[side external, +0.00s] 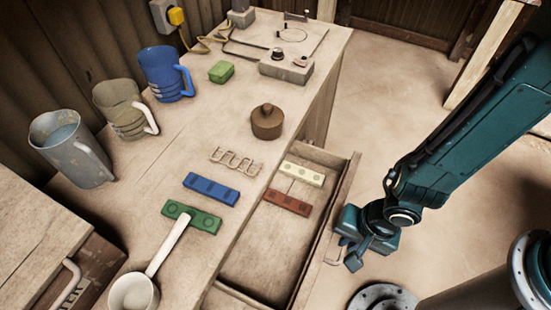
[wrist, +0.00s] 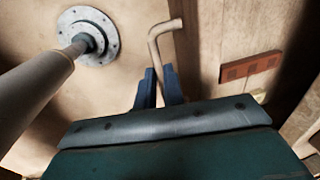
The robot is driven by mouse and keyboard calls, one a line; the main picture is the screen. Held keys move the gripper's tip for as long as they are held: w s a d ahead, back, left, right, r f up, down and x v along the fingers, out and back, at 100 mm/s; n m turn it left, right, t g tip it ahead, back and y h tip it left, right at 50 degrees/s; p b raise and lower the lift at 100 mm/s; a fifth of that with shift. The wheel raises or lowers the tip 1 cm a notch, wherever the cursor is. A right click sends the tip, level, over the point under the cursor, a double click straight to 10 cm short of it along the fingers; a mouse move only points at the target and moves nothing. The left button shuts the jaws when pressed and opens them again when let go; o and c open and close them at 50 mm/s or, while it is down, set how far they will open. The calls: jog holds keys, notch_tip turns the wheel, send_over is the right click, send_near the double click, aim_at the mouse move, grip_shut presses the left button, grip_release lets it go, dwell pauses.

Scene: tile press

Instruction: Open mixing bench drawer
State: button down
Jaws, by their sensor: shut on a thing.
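The mixing bench drawer (side external: 325,232) is pulled out from the bench's right side in the side view. A red block and a cream block lie inside it. My gripper (side external: 346,252) is at the drawer's front, over its bent metal handle (side external: 334,250). In the wrist view, the two blue fingers of my gripper (wrist: 159,88) are on either side of the lower part of the handle (wrist: 155,45), closed on it. The exact contact is partly hidden by the fingers.
The bench top (side external: 180,145) holds mugs, a lidded brown pot (side external: 267,121), blue (side external: 211,189) and green (side external: 192,217) blocks, and a white ladle (side external: 134,291). The floor (side external: 390,100) right of the bench is mostly clear.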

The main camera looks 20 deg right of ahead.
jog(key=c, duration=1.5)
grip_release()
jog(key=shift+r, duration=0.2)
notch_tip(320, 180, up, 13)
jog(key=s+d, duration=0.1)
jog(key=shift+s+d, duration=0.4)
jog(key=shift+r, duration=0.1)
